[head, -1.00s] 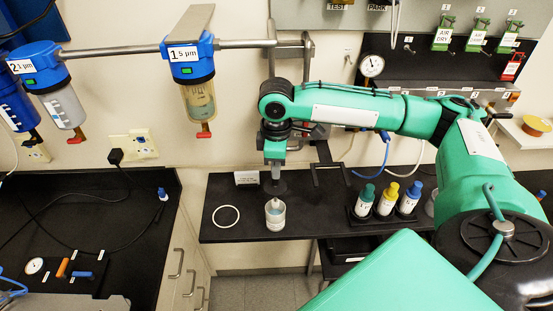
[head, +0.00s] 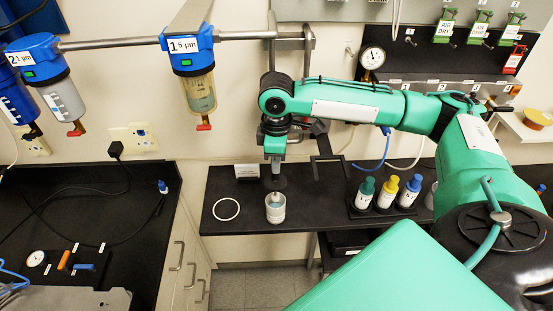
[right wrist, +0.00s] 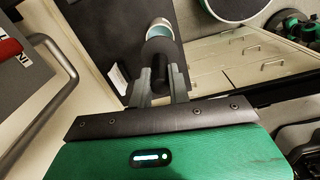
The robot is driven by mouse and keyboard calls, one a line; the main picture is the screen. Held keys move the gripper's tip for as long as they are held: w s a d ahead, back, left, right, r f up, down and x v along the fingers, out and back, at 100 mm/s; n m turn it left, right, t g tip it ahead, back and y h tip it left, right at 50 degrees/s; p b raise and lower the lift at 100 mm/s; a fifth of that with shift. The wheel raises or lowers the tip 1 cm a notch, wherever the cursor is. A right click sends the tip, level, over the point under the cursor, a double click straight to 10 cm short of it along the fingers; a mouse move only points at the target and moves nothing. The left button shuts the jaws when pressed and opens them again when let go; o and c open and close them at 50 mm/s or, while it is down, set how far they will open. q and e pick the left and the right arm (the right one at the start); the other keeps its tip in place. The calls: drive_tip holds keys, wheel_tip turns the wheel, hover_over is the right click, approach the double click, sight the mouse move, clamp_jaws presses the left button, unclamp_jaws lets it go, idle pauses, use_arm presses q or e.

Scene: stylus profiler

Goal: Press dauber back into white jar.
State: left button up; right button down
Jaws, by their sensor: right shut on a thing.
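The white jar (head: 275,214) stands upright near the front of the black shelf, its mouth open and its inside pale blue. It also shows in the right wrist view (right wrist: 161,31), past the fingers. My right gripper (head: 275,168) points down behind and above the jar in the head view. It is shut on the dark dauber (right wrist: 160,55), whose wide dark part (head: 277,184) shows below the fingers. In the right wrist view the dauber overlaps the near edge of the jar. I cannot tell whether its tip touches the jar. My left gripper is out of view.
A white ring (head: 226,209) lies left of the jar on the black shelf (head: 325,210). A small white sign (head: 247,171) stands behind. A rack of bottles with green, yellow and blue caps (head: 389,195) stands to the right. Filter housings (head: 193,75) hang at upper left.

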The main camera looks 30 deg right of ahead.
sight(277, 178)
drive_tip(key=shift+f, duration=0.15)
drive_tip(key=shift+f+b, duration=0.95)
drive_tip(key=shift+f, duration=3.1)
drive_tip(key=c, duration=1.2)
unclamp_jaws()
drive_tip(key=shift+c, duration=0.2)
drive_tip(key=shift+c, duration=0.4)
wheel_tip(277, 178, up, 3)
drive_tip(key=p, duration=0.3)
drive_tip(key=shift+f, duration=0.2)
drive_tip(key=shift+r, duration=2.2)
